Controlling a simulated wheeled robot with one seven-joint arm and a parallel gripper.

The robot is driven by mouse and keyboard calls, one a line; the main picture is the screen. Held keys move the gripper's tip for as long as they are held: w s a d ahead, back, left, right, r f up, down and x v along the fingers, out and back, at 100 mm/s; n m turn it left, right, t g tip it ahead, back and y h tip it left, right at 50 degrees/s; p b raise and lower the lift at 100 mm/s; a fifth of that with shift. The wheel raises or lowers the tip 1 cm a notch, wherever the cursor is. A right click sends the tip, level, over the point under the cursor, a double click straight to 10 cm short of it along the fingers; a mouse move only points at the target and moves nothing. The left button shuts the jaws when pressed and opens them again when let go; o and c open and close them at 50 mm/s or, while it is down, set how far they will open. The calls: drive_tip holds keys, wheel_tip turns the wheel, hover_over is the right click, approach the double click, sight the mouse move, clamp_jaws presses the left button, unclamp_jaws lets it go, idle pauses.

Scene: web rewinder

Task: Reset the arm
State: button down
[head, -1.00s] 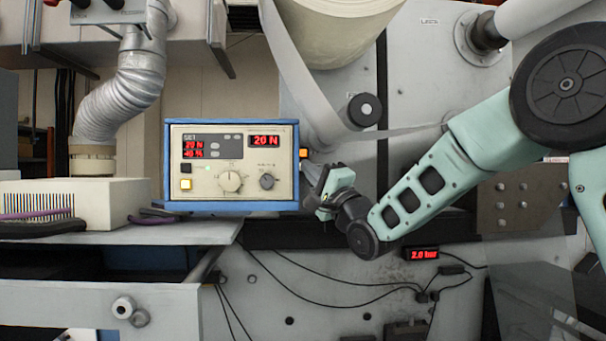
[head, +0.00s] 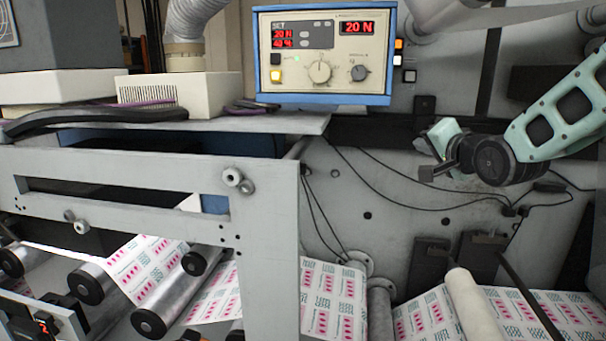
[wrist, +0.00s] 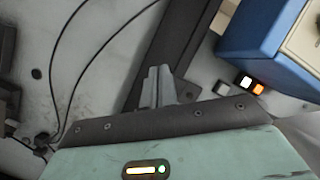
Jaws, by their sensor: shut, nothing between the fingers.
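My gripper (head: 428,173) is at the right in the head view, at the end of my pale green arm. It is in free air in front of the grey machine panel, below and to the right of the blue control box (head: 322,99). In the wrist view my gripper's fingers (wrist: 158,86) are together with nothing between them. The control box also shows at the upper right of the wrist view (wrist: 262,45), apart from the fingers. Its displays read 20 N, with smaller red readouts under SET.
Lit buttons (head: 398,60) sit on the box's right side. Black cables (head: 400,195) hang across the panel. A grey frame (head: 150,185) and rollers (head: 90,284) with printed web (head: 333,298) fill the lower left and bottom. A white vented box (head: 180,92) stands at the upper left.

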drive_tip(key=s+d+f+n+g+h, duration=0.1)
drive_tip(key=s+d+f+n+g, duration=0.15)
drive_tip(key=s+f+g, duration=0.4)
drive_tip(key=s+d+f+n+g+h, duration=0.1)
drive_tip(key=s+f+n+g, duration=0.2)
drive_tip(key=s+f, duration=0.7)
drive_tip(key=s+d+f+n+g+h, duration=0.1)
drive_tip(key=s+d+f+n+g, duration=0.25)
drive_tip(key=s, duration=0.75)
drive_tip(key=s+a+f+n+g+b, duration=0.1)
drive_tip(key=s+a+f+n+b, duration=0.2)
drive_tip(key=s+a, duration=0.3)
drive_tip(key=s+a+f+n+g+b, duration=0.2)
drive_tip(key=s+a+f+n+b, duration=0.1)
drive_tip(key=a, duration=0.9)
drive_tip(key=s+n+b, duration=0.1)
drive_tip(key=s+b, duration=0.1)
drive_tip(key=s, duration=0.1)
drive_tip(key=shift+a+f+y, duration=0.2)
drive_tip(key=shift+a+y, duration=0.1)
drive_tip(key=shift+a, duration=0.05)
drive_tip(key=shift+s+d, duration=0.1)
drive_tip(key=shift+s, duration=0.05)
